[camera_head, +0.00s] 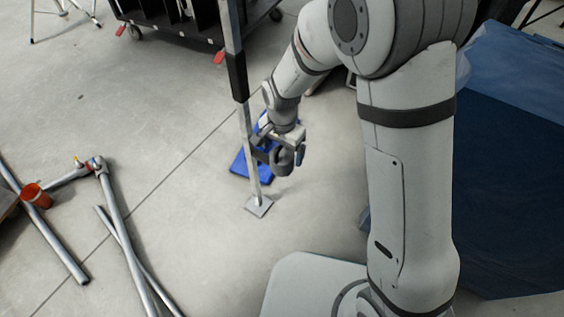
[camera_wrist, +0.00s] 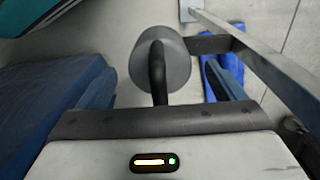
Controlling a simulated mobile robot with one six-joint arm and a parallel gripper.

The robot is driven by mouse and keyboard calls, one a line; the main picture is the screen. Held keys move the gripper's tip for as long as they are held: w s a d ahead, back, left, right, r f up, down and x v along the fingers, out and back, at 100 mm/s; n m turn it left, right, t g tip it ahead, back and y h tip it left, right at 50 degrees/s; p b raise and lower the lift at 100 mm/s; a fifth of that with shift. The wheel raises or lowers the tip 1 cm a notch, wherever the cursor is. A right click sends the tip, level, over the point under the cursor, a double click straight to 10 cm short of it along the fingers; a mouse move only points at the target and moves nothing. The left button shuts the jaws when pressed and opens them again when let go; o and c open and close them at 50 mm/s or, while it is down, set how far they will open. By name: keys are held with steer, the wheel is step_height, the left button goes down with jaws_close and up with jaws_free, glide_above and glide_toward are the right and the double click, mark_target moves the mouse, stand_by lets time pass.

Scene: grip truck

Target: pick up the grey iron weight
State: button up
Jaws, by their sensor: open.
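The grey iron weight (camera_wrist: 176,68) is a round grey body in the upper middle of the wrist view. A dark curved bar crosses its front, and I cannot tell whether it is the weight's handle or a finger. In the head view the weight (camera_head: 284,162) is small, just below my gripper (camera_head: 292,139) and beside a thin metal post (camera_head: 249,150). My gripper is open and close to the weight. A dark bracket (camera_wrist: 210,44) reaches from the post to the weight's side.
The post stands on a square foot plate (camera_head: 259,206). A blue object (camera_head: 240,167) lies on the floor behind it. A black cart (camera_head: 180,30) stands at the back. Blue covering (camera_head: 510,160) fills the right.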

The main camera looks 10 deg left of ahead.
steer(key=shift+r, duration=0.1)
steer(key=shift+c, duration=0.3)
jaws_close()
steer(key=shift+r, duration=0.1)
stand_by(0.4)
